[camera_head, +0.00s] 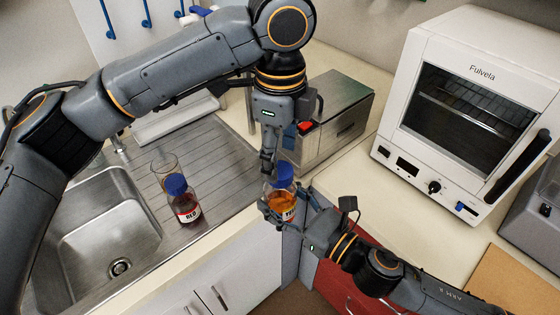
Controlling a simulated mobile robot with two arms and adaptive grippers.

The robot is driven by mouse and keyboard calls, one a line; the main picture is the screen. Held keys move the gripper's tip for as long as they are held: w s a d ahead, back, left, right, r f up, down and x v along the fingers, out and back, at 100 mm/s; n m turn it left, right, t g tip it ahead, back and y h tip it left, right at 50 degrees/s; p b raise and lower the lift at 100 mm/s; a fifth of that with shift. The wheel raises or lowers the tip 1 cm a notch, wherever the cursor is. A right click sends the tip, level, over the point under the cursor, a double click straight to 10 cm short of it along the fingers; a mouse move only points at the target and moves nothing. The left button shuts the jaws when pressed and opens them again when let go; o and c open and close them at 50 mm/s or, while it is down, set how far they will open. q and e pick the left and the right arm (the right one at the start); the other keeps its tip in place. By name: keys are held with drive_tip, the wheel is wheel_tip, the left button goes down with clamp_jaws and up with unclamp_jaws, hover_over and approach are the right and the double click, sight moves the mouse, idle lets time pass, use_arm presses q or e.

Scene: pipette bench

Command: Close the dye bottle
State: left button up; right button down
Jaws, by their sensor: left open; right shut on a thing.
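A bottle of orange dye (279,201) with a pale label is held upright at the counter's front edge. A blue cap (285,172) sits at its top; how far it is screwed on cannot be told. My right gripper (284,214) comes from the lower right and is shut on the bottle's body. My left gripper (267,174) points down from above, open, its fingers just left of the blue cap. The fingers partly hide the bottle's neck.
A dark red bottle (185,206) with a blue cap and a glass beaker (162,166) stand on the drainboard by the sink (108,235). A metal bath (330,118) stands behind the held bottle. A white oven (465,110) stands at the right.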

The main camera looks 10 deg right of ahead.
sight(280, 170)
use_arm(q)
drive_tip(key=shift+r, duration=0.55)
drive_tip(key=shift+c, duration=0.4)
drive_tip(key=n, duration=0.1)
drive_tip(key=r+n, duration=0.1)
drive_tip(key=n, duration=0.3)
drive_tip(key=shift+r, duration=0.25)
drive_tip(key=n, duration=0.2)
drive_tip(key=r+n, duration=0.1)
drive_tip(key=shift+n, duration=0.4)
drive_tip(key=n, duration=0.2)
drive_tip(key=r+n, duration=0.1)
drive_tip(key=n, duration=0.1)
drive_tip(key=shift+f, duration=4.05)
